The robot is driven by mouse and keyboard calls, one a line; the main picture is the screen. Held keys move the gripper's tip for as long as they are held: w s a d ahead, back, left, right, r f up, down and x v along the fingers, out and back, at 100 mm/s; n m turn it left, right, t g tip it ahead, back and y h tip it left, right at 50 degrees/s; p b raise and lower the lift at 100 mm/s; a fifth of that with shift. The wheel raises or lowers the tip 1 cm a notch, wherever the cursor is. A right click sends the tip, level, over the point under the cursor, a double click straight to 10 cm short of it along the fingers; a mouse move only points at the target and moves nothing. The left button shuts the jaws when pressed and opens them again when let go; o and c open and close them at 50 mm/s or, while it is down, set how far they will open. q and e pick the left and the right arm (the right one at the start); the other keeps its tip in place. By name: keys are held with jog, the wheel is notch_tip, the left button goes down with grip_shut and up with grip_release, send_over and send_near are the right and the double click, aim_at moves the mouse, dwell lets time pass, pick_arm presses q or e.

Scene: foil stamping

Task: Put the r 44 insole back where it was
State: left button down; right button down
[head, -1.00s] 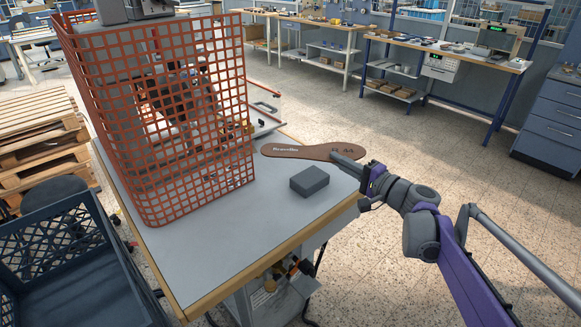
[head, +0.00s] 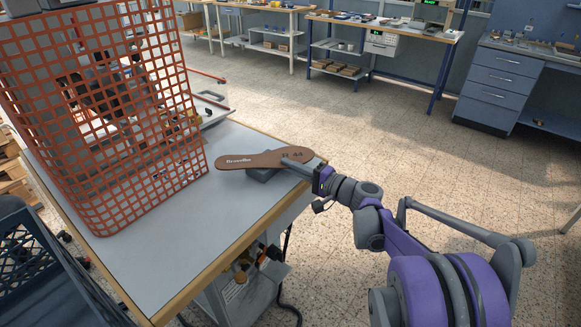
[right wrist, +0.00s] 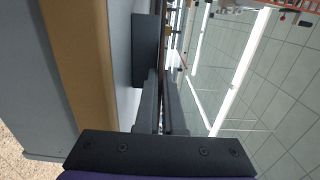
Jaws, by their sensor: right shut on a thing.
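The brown R 44 insole (head: 245,160) is held flat by its wider, "44"-marked end in my right gripper (head: 290,161), which is shut on it. In the head view the insole shows above the table (head: 160,235), near its right edge, and overlaps a dark grey block (head: 262,175). Whether it touches the block is hard to tell. My left gripper is out of view.
An orange mesh guard (head: 110,120) encloses the machine on the table's left and back. A dark blue crate (head: 60,285) stands at the lower left. The table's front part is bare. Open floor lies to the right, with workbenches (head: 400,28) and a drawer cabinet (head: 495,85) beyond.

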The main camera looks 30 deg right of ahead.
jog(key=c, duration=1.5)
grip_release()
jog(key=shift+f, duration=0.1)
jog(key=o, duration=0.5)
jog(key=shift+c, duration=0.2)
